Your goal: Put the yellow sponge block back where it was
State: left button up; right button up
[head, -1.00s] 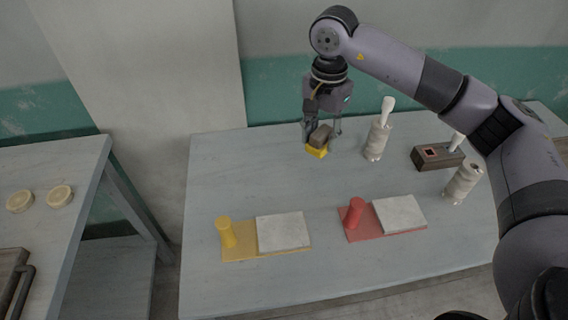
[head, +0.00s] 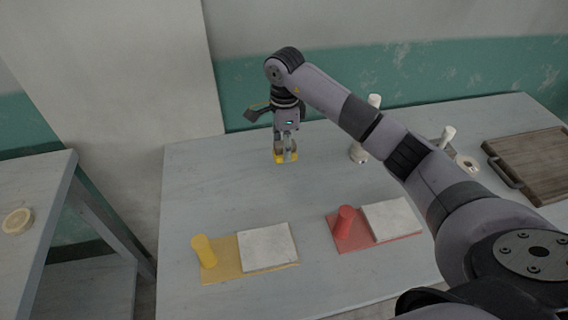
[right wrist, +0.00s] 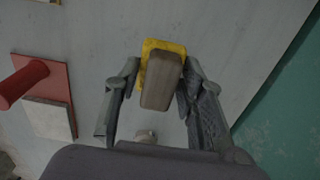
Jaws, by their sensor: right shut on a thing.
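The yellow sponge block (head: 279,158) has a grey-brown upper part, seen in the right wrist view with its yellow edge (right wrist: 152,46) around it. My right gripper (head: 285,153) is shut on it, pointing down over the back left of the table. In the right wrist view its fingers (right wrist: 158,78) stand on either side of the grey-brown part. I cannot tell whether the block touches the tabletop. The fingers partly hide the block in the head view. My left gripper is not in view.
On the table (head: 200,190), a yellow board (head: 222,272) and a red board (head: 350,240) each bear an upright cylinder and pale slab. White-topped holders (head: 358,153) stand partly behind my arm. A wooden board (head: 535,165) lies at right.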

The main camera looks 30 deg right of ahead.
notch_tip(320, 180, down, 7)
jog(key=shift+f+p, duration=0.1)
jog(key=shift+p, duration=0.3)
jog(key=shift+f, duration=0.15)
jog(key=shift+f, duration=0.1)
jog(key=o, duration=0.8)
jog(key=shift+f, duration=0.1)
jog(key=o, duration=0.5)
